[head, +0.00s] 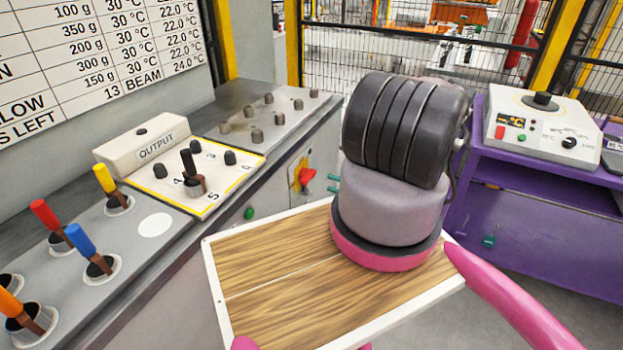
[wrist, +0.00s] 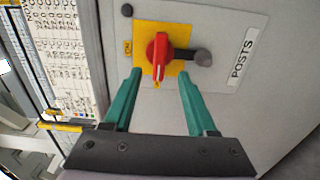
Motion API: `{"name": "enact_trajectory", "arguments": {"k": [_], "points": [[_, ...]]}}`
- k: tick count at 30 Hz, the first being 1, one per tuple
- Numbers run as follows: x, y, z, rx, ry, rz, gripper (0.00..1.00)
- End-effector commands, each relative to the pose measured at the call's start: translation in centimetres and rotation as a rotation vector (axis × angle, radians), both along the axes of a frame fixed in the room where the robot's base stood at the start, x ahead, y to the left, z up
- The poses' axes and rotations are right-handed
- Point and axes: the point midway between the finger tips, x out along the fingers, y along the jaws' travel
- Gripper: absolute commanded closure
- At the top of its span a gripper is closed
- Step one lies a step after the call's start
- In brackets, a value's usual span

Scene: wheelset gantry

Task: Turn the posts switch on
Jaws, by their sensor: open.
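The posts switch is a red rotary knob (wrist: 161,54) on a yellow plate, on a grey panel with a POSTS label (wrist: 242,55). A white line on the knob points down in the wrist view, towards a small mark on the plate's lower edge. In the head view the red knob (head: 307,176) is on the cabinet front. My gripper (wrist: 160,72) is open, its teal fingers either side of the knob's lower part, with gaps. In the head view the fingertips (head: 334,183) are right of the knob.
A dark grey round part (wrist: 203,58) sits right of the knob, near the right finger. Above the cabinet front are a console with coloured levers (head: 104,178) and an OUTPUT box (head: 143,144). A purple cart (head: 520,210) stands right, with a control box (head: 540,130).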

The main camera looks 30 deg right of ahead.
Motion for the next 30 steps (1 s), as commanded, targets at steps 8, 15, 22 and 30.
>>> {"name": "enact_trajectory", "arguments": {"k": [8, 15, 22, 30], "points": [[4.2, 3.4, 0.0, -0.001, -0.001, 0.004, 0.43], [6.5, 5.2, 0.0, -0.002, 0.0, 0.004, 0.43], [7.0, 5.5, 0.0, -0.002, 0.001, 0.002, 0.43], [7.0, 5.5, 0.0, -0.002, 0.001, 0.003, 0.92]]}}
